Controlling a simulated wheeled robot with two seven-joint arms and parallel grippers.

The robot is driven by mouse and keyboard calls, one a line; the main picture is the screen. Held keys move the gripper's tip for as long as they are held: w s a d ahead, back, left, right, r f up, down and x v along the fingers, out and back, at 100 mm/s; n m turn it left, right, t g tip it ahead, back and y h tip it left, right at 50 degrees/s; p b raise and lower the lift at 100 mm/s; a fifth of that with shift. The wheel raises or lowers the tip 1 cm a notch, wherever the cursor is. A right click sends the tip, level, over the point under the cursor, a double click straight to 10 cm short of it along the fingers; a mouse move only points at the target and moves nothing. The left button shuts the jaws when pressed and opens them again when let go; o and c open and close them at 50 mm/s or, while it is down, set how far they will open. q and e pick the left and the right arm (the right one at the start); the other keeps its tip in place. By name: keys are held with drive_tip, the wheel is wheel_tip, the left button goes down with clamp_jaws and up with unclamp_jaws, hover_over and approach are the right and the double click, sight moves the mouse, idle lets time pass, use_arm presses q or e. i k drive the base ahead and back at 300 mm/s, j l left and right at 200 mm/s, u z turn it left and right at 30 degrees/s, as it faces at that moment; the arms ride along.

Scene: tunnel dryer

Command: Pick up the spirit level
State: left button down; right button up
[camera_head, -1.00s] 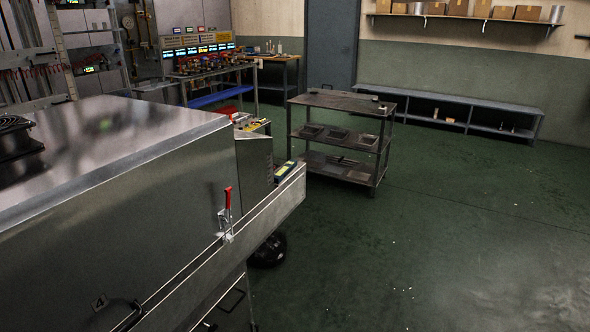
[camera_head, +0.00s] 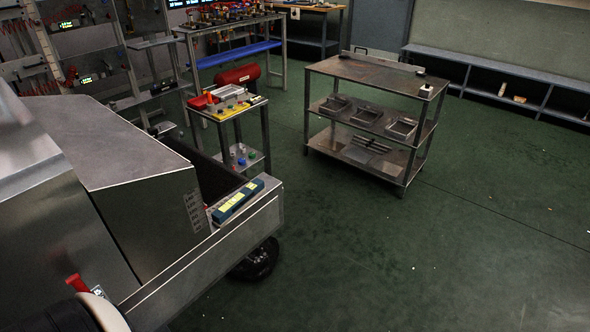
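A short blue-green bar with yellow-green patches (camera_head: 238,201), which looks like the spirit level, lies on the narrow ledge at the far end of the metal dryer (camera_head: 240,236). It lies slantwise, close to the ledge's end corner, with nothing on top of it. A black and white rounded part at the bottom left edge looks like a piece of my arm. Neither gripper shows in the head view.
A red-handled clamp (camera_head: 77,283) stands on the dryer's side at lower left. A three-tier metal cart (camera_head: 375,75) stands further right. The green floor between is clear.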

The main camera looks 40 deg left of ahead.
sight(225, 213)
drive_tip(key=i+u, duration=0.25)
drive_tip(key=i, duration=0.15)
drive_tip(key=i+l+u, duration=0.25)
drive_tip(key=i, duration=0.15)
drive_tip(key=i+l+u, duration=0.1)
drive_tip(key=i+u, duration=0.2)
drive_tip(key=i, duration=0.05)
